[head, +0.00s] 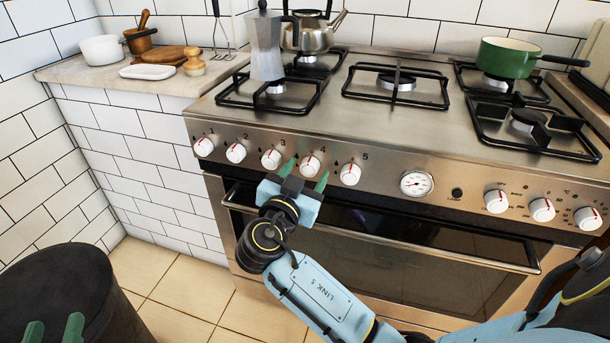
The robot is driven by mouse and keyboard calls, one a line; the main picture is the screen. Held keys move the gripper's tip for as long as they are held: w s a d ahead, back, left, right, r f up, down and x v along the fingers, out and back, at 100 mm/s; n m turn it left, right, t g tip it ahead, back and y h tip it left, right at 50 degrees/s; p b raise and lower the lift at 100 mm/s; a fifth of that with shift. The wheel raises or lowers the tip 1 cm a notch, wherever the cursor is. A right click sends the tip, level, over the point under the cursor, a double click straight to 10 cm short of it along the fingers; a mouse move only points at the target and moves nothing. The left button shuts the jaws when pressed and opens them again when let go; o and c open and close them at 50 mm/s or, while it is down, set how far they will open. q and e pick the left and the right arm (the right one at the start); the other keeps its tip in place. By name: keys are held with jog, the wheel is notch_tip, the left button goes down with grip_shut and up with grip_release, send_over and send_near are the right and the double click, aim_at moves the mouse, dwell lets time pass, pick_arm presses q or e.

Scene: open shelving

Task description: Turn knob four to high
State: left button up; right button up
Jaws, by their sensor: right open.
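Knob four (309,163) is a white round knob with a red mark, on the steel front panel of the stove (385,188). Its red mark looks tilted like those on the neighbouring knobs. My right gripper (304,175) is open, its green fingertips pointing up at the panel just in front of and below knob four. One fingertip shows between knobs three and four, the other at the lower right of knob four. I cannot tell whether they touch it. My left gripper (54,330) shows only its green fingertips at the bottom left, apart and empty.
Knob three (271,160) and knob five (350,174) flank knob four closely. The oven handle (400,240) runs below the panel. A moka pot (265,45), a kettle (312,35) and a green pot (507,58) stand on the stove top.

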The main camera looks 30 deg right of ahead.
jog(key=shift+c, duration=0.4)
jog(key=c, duration=0.9)
